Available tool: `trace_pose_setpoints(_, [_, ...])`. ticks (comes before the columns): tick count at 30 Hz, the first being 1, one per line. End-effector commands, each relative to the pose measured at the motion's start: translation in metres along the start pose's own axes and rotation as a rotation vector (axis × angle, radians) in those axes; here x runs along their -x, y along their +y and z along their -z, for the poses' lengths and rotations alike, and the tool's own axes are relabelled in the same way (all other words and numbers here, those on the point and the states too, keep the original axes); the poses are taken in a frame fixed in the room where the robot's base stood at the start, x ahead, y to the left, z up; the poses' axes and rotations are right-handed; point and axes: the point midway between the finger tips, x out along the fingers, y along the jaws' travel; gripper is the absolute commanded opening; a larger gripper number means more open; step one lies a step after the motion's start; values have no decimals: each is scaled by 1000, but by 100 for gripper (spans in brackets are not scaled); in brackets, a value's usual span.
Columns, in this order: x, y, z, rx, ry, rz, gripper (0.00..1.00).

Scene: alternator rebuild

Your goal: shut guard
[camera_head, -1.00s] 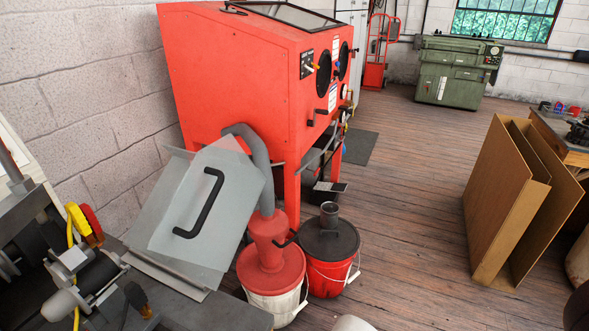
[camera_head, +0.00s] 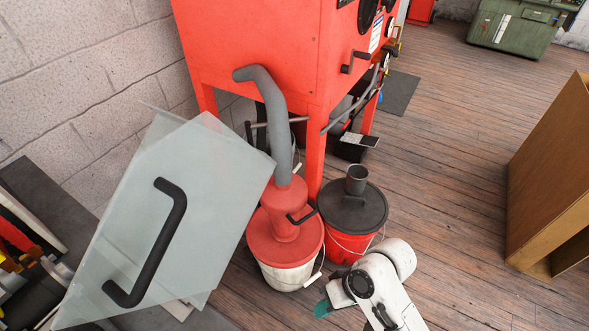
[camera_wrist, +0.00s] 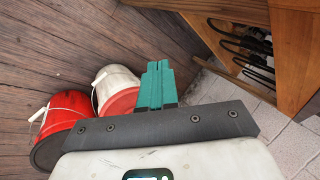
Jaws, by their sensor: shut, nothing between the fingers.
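The guard (camera_head: 215,190) is a clear grey panel with a black bar handle (camera_head: 172,240), at the left of the head view. It stands tilted up over the dark bench, its face towards me. My gripper shows in the head view as a teal tip (camera_head: 322,308) beside my white wrist, low and right of the guard, well apart from the handle. In the wrist view its teal fingers (camera_wrist: 157,72) are together and empty. The guard does not show in the wrist view.
A red-topped cyclone on a white bucket (camera_head: 283,235) and a black-lidded red bucket (camera_head: 352,215) stand between guard and arm. A red blasting cabinet (camera_head: 265,45) is behind. Bare plank floor (camera_head: 450,170) lies between.

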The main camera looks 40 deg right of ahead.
Motion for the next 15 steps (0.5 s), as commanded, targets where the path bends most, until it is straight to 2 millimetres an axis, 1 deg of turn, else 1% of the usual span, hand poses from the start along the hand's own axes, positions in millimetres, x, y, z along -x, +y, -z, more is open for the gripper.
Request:
trace_pose_setpoints(1, [-6, -1, 5, -32, 5, 40, 0])
trace_pose_setpoints(5, [-16, -12, 17, -127, 12, 171, 0])
trace_pose_setpoints(8, [-21, -23, 30, -220, 14, 304, 0])
trace_pose_setpoints(10, [-23, -31, 43, -302, 12, 423, 0])
trace_pose_setpoints(13, [-16, -45, 67, -430, -1, 632, 0])
trace_pose_setpoints(15, [-4, -52, 84, -515, -18, 784, 0])
